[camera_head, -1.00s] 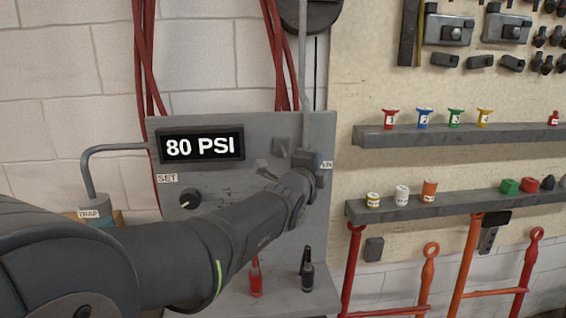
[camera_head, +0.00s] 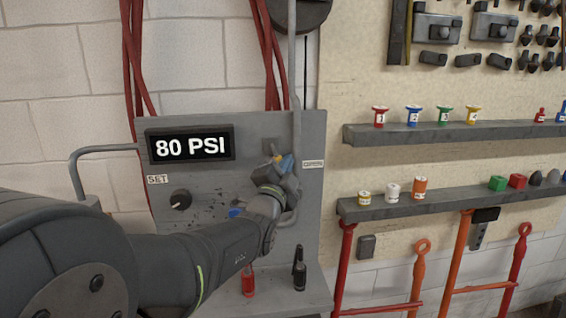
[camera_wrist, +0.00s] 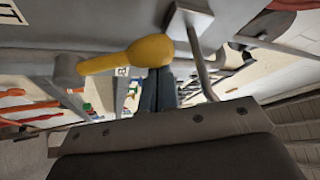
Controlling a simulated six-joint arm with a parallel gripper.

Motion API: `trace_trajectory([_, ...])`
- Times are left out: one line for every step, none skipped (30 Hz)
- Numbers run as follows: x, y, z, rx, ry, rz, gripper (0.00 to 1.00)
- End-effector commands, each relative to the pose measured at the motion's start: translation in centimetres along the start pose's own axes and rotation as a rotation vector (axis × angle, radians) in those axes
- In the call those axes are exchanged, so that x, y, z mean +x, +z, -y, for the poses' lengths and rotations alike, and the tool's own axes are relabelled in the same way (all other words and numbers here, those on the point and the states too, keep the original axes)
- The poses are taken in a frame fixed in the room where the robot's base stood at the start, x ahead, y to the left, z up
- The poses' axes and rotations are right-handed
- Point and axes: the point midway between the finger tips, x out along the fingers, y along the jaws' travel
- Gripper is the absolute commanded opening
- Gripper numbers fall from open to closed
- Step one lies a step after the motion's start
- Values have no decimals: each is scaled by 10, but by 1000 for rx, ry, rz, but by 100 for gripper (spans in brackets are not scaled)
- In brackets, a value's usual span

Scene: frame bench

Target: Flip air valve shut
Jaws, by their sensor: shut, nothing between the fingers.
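The air valve's yellow lever (camera_wrist: 140,55) lies across the upper middle of the wrist view, its rounded end at the right. Its yellow part (camera_head: 280,160) shows small on the grey panel (camera_head: 140,130) in the head view, beside a small blue part. My gripper (camera_wrist: 159,80) is shut and empty, its dark fingertips right at the lever's rounded end; I cannot tell whether they touch. In the head view my gripper is near the panel's right side, mostly hidden by my wrist. An OPEN label (camera_head: 313,164) is just right of the lever. The display (camera_head: 190,146) reads 80 PSI.
A SET knob (camera_head: 180,199) is on the panel's left. A grey pipe (camera_head: 297,60) runs down to the panel. Red (camera_head: 248,282) and black (camera_head: 299,270) fittings stand on the ledge below. Shelves (camera_head: 430,136) with small parts are at the right.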

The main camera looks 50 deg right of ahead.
Motion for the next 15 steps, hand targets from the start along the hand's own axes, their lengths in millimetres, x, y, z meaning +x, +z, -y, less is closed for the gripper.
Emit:
trace_trajectory([-2, 5, -1, -37, -20, 2, 0])
trace_trajectory([-4, 7, 0, -61, -35, 2, 0])
trace_trajectory([-6, 10, 0, -94, -54, 2, 0])
trace_trajectory([-7, 13, 0, -119, -68, 3, 0])
trace_trajectory([-8, 15, 0, -144, -83, 3, 0])
trace_trajectory([-10, 18, 0, -176, -102, 2, 0])
trace_trajectory([-12, 21, 0, -201, -117, 2, 0])
trace_trajectory([-13, 23, 0, -226, -131, 2, 0])
trace_trajectory([-15, 26, 0, -259, -150, 2, 0])
trace_trajectory([-16, 28, -1, -283, -165, 2, 0])
trace_trajectory([-18, 31, -1, -308, -179, 2, 0])
trace_trajectory([-19, 34, -2, -341, -199, 2, 0])
trace_trajectory([-21, 36, -2, -364, -214, 1, 0])
trace_trajectory([-22, 38, -3, -390, -228, 2, 0])
trace_trajectory([-24, 41, -4, -423, -246, 2, 0])
